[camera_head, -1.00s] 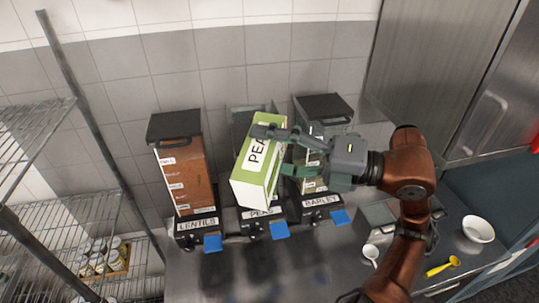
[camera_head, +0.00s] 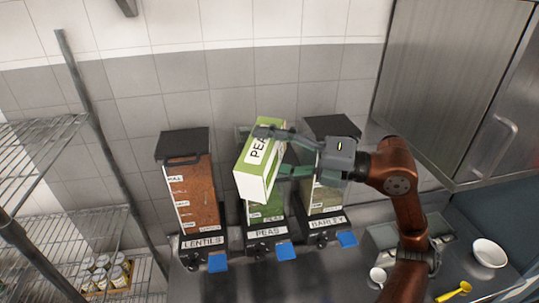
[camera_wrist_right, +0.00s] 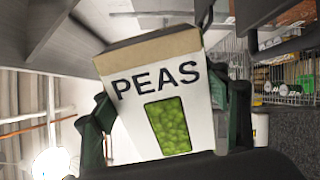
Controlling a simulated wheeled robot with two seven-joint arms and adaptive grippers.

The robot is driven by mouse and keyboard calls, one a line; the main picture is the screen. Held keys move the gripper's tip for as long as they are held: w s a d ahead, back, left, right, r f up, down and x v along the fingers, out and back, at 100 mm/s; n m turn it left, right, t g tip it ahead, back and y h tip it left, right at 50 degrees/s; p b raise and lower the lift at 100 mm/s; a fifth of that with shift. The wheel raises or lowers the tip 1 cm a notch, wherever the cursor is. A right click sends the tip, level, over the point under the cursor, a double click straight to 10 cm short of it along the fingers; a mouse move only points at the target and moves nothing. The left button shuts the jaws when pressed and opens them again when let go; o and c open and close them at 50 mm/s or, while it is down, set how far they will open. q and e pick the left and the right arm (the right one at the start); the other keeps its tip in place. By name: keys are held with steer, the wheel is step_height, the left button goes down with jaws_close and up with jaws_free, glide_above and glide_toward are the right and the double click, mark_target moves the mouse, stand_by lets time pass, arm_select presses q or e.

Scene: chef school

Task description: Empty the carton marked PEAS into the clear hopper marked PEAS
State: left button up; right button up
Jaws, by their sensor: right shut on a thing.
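The green and white PEAS carton (camera_head: 250,183) is tilted in front of the upper part of the clear PEAS hopper (camera_head: 266,213). My right gripper (camera_head: 274,151) is shut on the carton, with its fingers along the carton's sides. The hopper's lower front and its PEAS label show below the carton, with green behind the clear wall. The carton hides most of the hopper's top, so I cannot tell whether its lid is open. In the right wrist view the carton (camera_wrist_right: 128,115) shows its PEAS print and a window with green peas. My left gripper is not in view.
The LENTILS hopper (camera_head: 192,197) stands left and the BARLEY hopper (camera_head: 326,198) right, close beside the PEAS hopper. A white bowl (camera_head: 489,253), a white scoop (camera_head: 377,275) and a yellow spoon (camera_head: 456,291) lie at the right. A wire rack (camera_head: 50,220) stands at the left.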

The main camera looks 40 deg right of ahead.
steer(key=w+d+m+p, duration=0.2)
steer(key=w+d, duration=0.4)
steer(key=w, duration=0.3)
steer(key=w+d+m+p, duration=0.3)
steer(key=w+d+p, duration=0.1)
steer(key=w, duration=0.6)
steer(key=shift+d+f+p, duration=0.35)
steer(key=shift+d+p, duration=0.05)
steer(key=shift+d, duration=0.45)
stand_by(0.7)
steer(key=shift+w, duration=0.1)
stand_by(2.4)
